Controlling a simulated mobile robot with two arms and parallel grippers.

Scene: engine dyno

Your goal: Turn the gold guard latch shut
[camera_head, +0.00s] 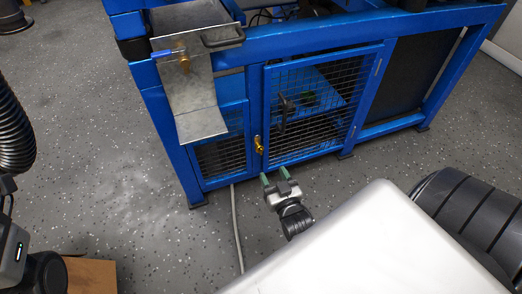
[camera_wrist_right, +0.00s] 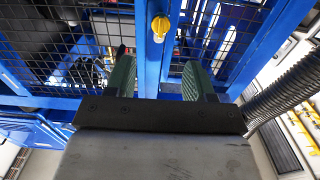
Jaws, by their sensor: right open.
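The gold guard latch (camera_head: 259,145) sits on the blue frame post at the left edge of the mesh guard door (camera_head: 330,78). It looks roughly upright. The door looks closed against its frame. My right gripper (camera_head: 275,178) is open and empty, low in front of the latch and apart from it. In the right wrist view the latch (camera_wrist_right: 160,27) shows ahead, between the lines of the two green fingers of my right gripper (camera_wrist_right: 157,68). My left gripper is not in view; only part of my left arm shows at the left edge.
A black handle (camera_head: 283,108) is on the guard door. A grey sheet-metal flap (camera_head: 195,105) with a brass fitting hangs on the left. A grey cable (camera_head: 237,225) runs along the floor. A cardboard box (camera_head: 90,275) lies lower left.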

